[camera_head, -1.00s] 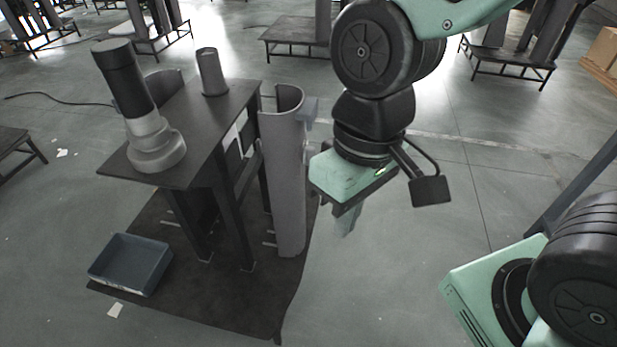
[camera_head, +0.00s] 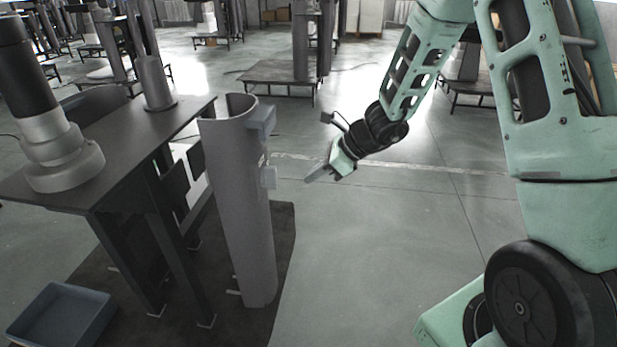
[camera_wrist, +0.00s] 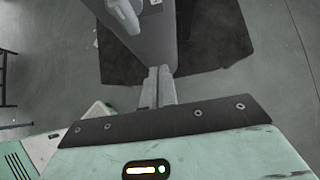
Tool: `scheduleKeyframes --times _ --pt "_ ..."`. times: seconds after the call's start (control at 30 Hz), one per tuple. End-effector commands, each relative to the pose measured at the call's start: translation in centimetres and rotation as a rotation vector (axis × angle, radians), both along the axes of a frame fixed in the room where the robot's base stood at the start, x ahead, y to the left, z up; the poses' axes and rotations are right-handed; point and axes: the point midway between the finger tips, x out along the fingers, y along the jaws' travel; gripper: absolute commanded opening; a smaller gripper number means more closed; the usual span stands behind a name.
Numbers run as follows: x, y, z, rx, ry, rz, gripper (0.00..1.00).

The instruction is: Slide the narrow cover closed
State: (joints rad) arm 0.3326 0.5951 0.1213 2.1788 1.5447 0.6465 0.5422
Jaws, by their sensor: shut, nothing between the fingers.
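A tall, curved grey cover (camera_head: 243,215), which looks like the narrow cover, stands upright at the right side of the dark column stand (camera_head: 130,150). Two small grey blocks stick out from its right edge, an upper one (camera_head: 262,122) and a lower one (camera_head: 268,177). My gripper (camera_head: 308,178) is shut and empty, to the right of the lower block with a visible gap in the head view. In the wrist view my closed fingertips (camera_wrist: 159,72) point toward a grey panel (camera_wrist: 152,40), probably this cover. Whether they touch it is unclear.
A black and silver cylinder (camera_head: 45,130) and a smaller grey one (camera_head: 155,85) stand on the stand's top. A blue-grey bin (camera_head: 62,318) lies at lower left. A dark mat (camera_head: 282,235) lies under the stand. The floor to the right is open.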

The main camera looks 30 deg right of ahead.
Motion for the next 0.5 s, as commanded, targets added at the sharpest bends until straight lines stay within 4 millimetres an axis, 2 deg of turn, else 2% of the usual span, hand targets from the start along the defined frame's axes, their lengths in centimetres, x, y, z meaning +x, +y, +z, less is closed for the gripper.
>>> scheduleKeyframes --times 0.1,0.33,0.5 --pt "1.0 1.6 -2.2 0.001 0.003 0.004 0.0" --pt "2.9 4.3 -5.4 0.0 0.001 0.006 0.0" --pt "4.4 6.3 -5.1 0.0 -0.002 0.006 0.0"
